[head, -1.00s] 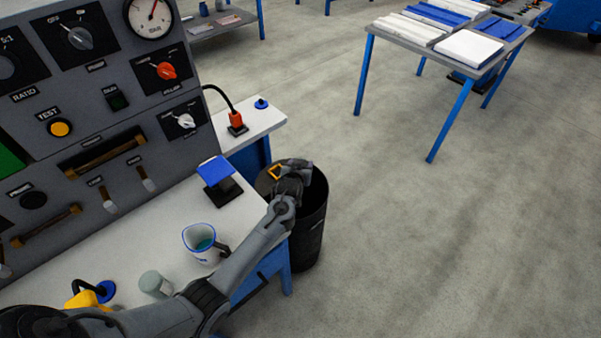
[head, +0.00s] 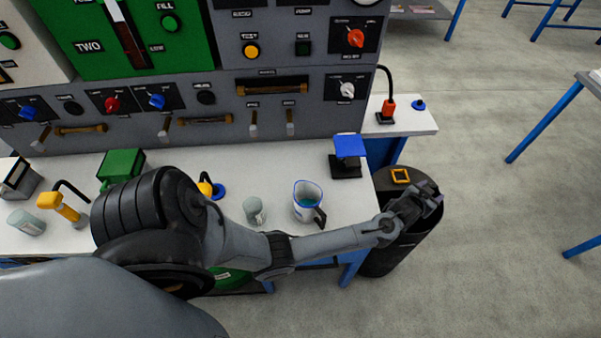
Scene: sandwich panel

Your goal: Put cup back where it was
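A white cup (head: 306,203) with a blue rim and a dark handle stands upright on the white worktop, near its front edge. Teal shows inside it. My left arm comes in from the lower left and passes in front of the cup. My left gripper (head: 428,203) is over the dark bin (head: 385,258), to the right of the cup and apart from it. Its fingers are small and dark against the bin, so I cannot tell whether they are open. My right gripper is not in view.
A grey-green beaker (head: 254,211) stands left of the cup. A blue-topped black stand (head: 348,155) is behind it to the right. The control panel (head: 230,108) backs the worktop. The floor at right is open.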

